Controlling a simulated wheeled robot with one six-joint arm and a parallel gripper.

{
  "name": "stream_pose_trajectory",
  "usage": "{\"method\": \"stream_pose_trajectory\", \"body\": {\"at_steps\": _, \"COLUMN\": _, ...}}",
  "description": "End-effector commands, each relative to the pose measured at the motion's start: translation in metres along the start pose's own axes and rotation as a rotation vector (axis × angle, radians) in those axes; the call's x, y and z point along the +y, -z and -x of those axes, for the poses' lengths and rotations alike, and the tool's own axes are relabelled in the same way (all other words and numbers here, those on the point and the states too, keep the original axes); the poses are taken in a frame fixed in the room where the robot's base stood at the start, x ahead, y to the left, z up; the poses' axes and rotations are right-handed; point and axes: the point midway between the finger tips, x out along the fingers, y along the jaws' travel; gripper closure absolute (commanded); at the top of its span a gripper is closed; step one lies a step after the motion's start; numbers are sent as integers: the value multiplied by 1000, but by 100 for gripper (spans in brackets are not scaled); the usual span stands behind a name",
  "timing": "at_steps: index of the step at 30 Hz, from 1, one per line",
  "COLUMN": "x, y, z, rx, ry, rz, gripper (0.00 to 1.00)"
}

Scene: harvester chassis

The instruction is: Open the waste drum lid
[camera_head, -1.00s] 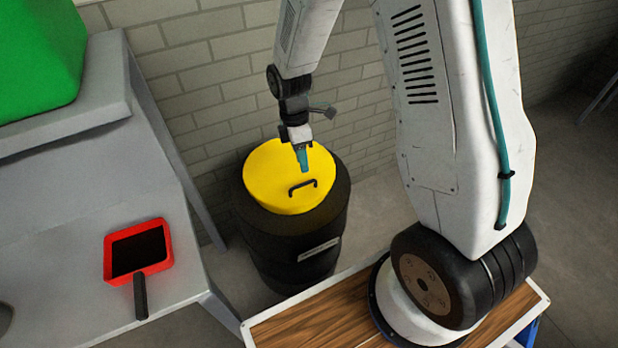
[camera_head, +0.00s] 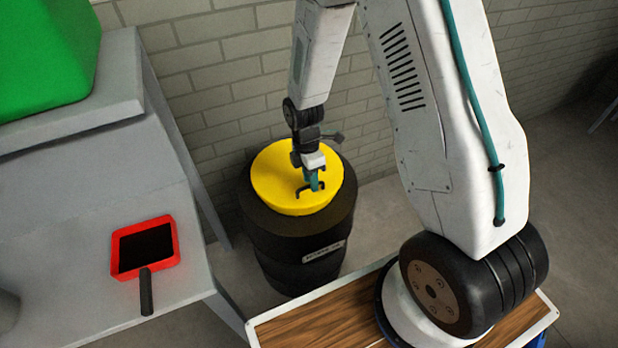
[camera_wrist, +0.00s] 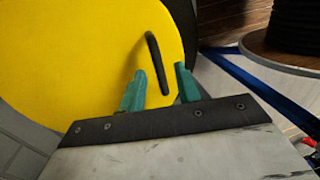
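The black waste drum (camera_head: 290,245) stands on the floor by the brick wall. Its round yellow lid (camera_head: 275,178) lies on top and looks closed. A black bar handle shows on the lid in the wrist view (camera_wrist: 157,62). My gripper (camera_head: 314,186) points down over the lid, right by the handle. In the wrist view its two teal fingers (camera_wrist: 160,82) are apart, with the handle between them in the picture. I cannot tell whether the fingers touch the handle.
A grey bench (camera_head: 75,230) stands at the left with a red dustpan-like tray (camera_head: 172,232) and a green container (camera_head: 45,50) on it. The brick wall (camera_head: 225,75) is close behind the drum. Bare floor shows between drum and bench.

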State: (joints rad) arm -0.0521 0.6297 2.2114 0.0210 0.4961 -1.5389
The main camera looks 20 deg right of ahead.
Motion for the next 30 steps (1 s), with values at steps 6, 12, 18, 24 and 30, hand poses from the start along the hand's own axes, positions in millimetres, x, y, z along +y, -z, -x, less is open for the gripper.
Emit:
{"method": "stream_pose_trajectory", "body": {"at_steps": 6, "x": 0, "y": 0, "z": 0, "rx": 0, "ry": 0, "rz": -1, "gripper": 87}}
{"method": "stream_pose_trajectory", "body": {"at_steps": 12, "x": 0, "y": 4, "z": 0, "rx": 0, "ry": 0, "rz": 0, "gripper": 100}}
{"method": "stream_pose_trajectory", "body": {"at_steps": 18, "x": 1, "y": 3, "z": 6, "rx": -1, "ry": 20, "rz": 4, "gripper": 100}}
{"method": "stream_pose_trajectory", "body": {"at_steps": 24, "x": 5, "y": 8, "z": 27, "rx": -3, "ry": 99, "rz": 12, "gripper": 100}}
{"method": "stream_pose_trajectory", "body": {"at_steps": 30, "x": 14, "y": -6, "z": 59, "rx": 2, "ry": 233, "rz": -8, "gripper": 100}}
